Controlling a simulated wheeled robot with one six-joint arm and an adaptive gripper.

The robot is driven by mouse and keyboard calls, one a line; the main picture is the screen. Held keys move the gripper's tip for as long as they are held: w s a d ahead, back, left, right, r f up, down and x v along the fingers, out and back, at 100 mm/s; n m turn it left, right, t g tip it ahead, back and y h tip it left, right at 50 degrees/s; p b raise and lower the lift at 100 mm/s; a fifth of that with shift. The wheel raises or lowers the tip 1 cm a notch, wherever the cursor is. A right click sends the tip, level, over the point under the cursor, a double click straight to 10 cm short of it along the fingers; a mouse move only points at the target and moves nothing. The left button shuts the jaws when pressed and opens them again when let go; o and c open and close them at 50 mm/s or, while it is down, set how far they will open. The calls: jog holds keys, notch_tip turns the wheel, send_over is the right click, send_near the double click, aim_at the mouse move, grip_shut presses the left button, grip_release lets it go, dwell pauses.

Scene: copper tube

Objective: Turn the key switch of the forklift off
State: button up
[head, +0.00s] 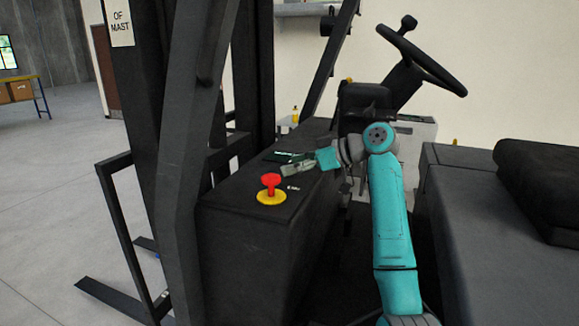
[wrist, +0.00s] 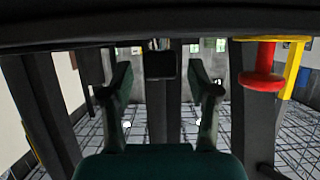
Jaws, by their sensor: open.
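The forklift's black console (head: 245,215) stands left of my arm in the head view. My gripper (head: 297,168) is low over its top, beside a dark panel with green marks. In the wrist view the scene appears upside down, with the console surface along the top. A small black block, which looks like the key's head (wrist: 160,65), sticks out from that surface with a bit of metal at its base. It shows between the two open fingers of my gripper (wrist: 168,85), with gaps on both sides. Whether it is fully between the fingertips I cannot tell. The key is not distinct in the head view.
A red emergency knob (head: 270,182) on a yellow base stands on the console near my gripper; it also shows in the wrist view (wrist: 260,70). Mast posts (head: 185,120) rise at left. The steering wheel (head: 425,60) is behind, and a black seat (head: 540,185) is at right.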

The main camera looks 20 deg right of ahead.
jog(key=v, duration=0.5)
jog(key=shift+s+d+r, duration=0.15)
jog(key=shift+s+d, duration=0.05)
jog(key=shift+d, duration=0.05)
